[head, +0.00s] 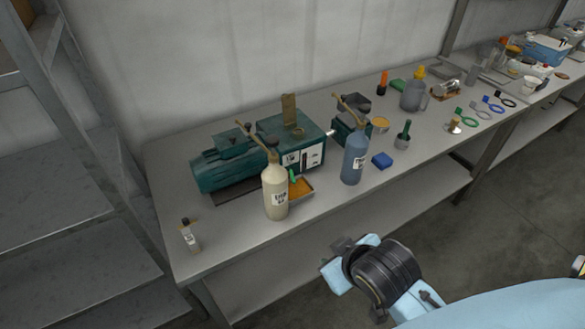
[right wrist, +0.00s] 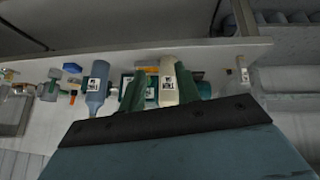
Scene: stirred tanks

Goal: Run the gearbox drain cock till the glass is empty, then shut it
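The teal gearbox (head: 282,128) stands at the left part of the bench, with white labelled plates on its front; I cannot make out a level in its glass. A small green handle (head: 293,175), perhaps the drain cock, shows low at its front, partly hidden by a cream oil can (head: 275,195). An orange-filled tray (head: 304,187) sits below it. My right gripper (head: 340,264) is off the bench's front edge, apart from everything. In the right wrist view its fingers (right wrist: 160,90) are spread and empty, with the cream can (right wrist: 168,88) beyond them. My left gripper is out of view.
A blue oil can (head: 354,160) and a blue block (head: 382,160) stand right of the gearbox. A small bottle (head: 190,237) stands at the bench's left end. A grey jug (head: 413,95) and several tools lie farther right. A lower shelf (head: 350,225) runs under the bench (head: 225,235).

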